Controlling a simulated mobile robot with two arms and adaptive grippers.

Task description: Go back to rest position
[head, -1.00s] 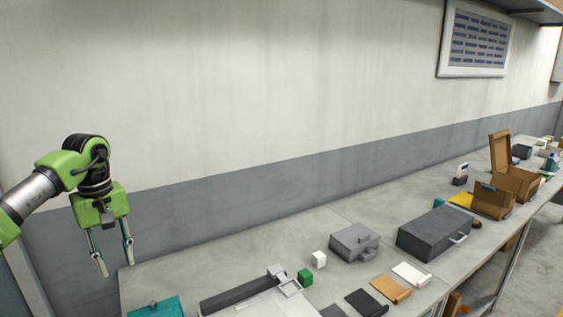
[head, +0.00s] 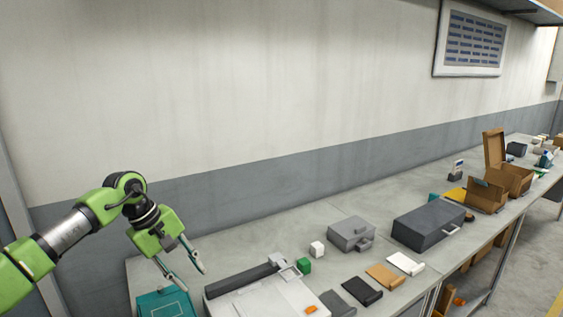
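My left gripper (head: 188,278) is in the head view at the lower left, on a green arm that comes in from the left. Its two thin fingers stand apart and point down to the right. Nothing shows between them. In the picture it lies just above and right of a teal box (head: 165,304) on the near left end of the bench. I cannot tell how high above the bench it is. My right gripper is not in view.
The long grey bench (head: 270,236) runs to the far right along the wall. Right of the gripper stand a white machine (head: 262,299), a green cube (head: 304,265), a white cube (head: 317,248), a grey case (head: 351,233) and a dark case (head: 428,227). Open brown boxes (head: 487,193) stand farther off.

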